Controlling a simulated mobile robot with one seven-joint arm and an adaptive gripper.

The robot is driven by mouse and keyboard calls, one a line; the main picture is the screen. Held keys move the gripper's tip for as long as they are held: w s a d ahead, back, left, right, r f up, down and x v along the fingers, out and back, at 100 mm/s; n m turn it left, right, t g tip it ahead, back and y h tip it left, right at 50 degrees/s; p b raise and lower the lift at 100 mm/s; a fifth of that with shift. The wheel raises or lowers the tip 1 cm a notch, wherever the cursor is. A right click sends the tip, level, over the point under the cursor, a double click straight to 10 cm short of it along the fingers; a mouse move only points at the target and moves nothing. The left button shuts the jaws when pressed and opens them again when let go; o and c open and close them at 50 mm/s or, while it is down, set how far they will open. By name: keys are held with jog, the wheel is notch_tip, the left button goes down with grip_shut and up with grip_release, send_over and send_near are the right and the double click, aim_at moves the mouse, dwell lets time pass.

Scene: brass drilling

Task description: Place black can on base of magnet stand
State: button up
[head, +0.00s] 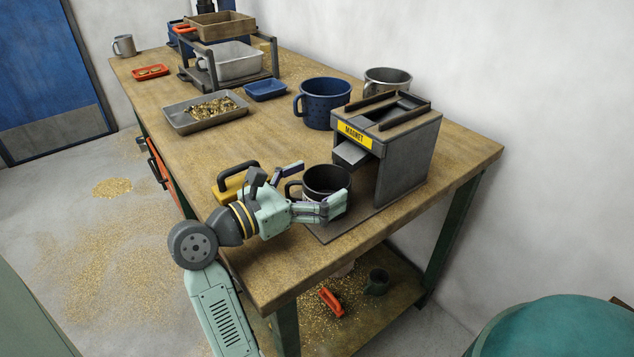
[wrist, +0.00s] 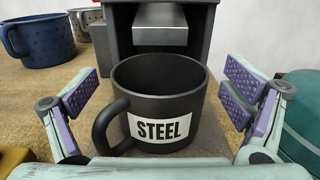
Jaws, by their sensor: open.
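The black can (head: 327,178), a mug-like vessel with a side handle and a white "STEEL" label (wrist: 160,129), stands upright in front of the magnet stand (head: 408,158). It appears to be on the stand's flat dark base plate (head: 343,226), below and in front of the grey magnet block (head: 351,153). In the wrist view, gaps show between the can and both finger pads. The can's underside is hidden.
A blue speckled mug (head: 325,103) and a grey mug (head: 388,80) stand behind the magnet stand. A metal tray of shavings (head: 206,112) lies farther back. The table's front edge is close.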

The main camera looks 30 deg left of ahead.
jog(key=shift+r+p, duration=0.3)
jog(key=shift+p, duration=0.05)
jog(key=b+v, duration=0.1)
jog(key=v, duration=0.4)
jog(key=b+v, duration=0.2)
jog(key=v, duration=0.3)
jog(key=shift+s+a+f, duration=0.2)
jog(key=shift+s, duration=0.1)
jog(key=shift+s+a+b, duration=0.2)
jog(key=shift+s+b, duration=0.15)
jog(key=shift+s, duration=0.25)
